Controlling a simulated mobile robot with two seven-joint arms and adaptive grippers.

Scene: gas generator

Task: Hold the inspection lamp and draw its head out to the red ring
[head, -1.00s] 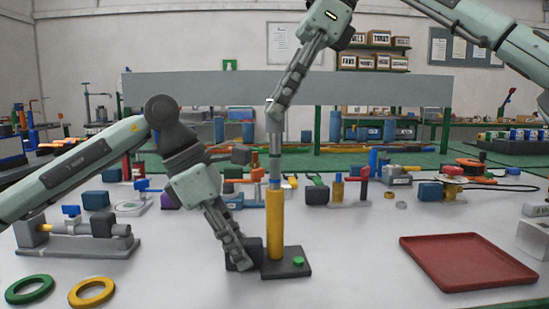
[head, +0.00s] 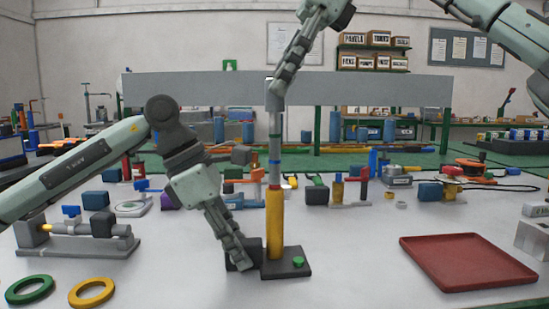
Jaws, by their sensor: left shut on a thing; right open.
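The inspection lamp stands upright, with a yellow body (head: 274,222) on a dark base (head: 290,264) bearing a green button. A grey tube (head: 275,148) rises from the body. Green and blue bands show on the tube, and a red ring (head: 274,187) shows just at the top of the yellow body. The lamp's grey head (head: 272,98) is at the top of the tube. My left gripper (head: 243,260) is shut on the dark block (head: 232,266) at the base's left side. My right gripper (head: 275,90) is open at the head from above; its fingers partly hide the head.
A red tray (head: 470,262) lies at the right. A green ring (head: 30,290) and a yellow ring (head: 91,292) lie at the front left, before a grey fixture (head: 80,246). Several tools and fittings line the table's back. The table between lamp and tray is clear.

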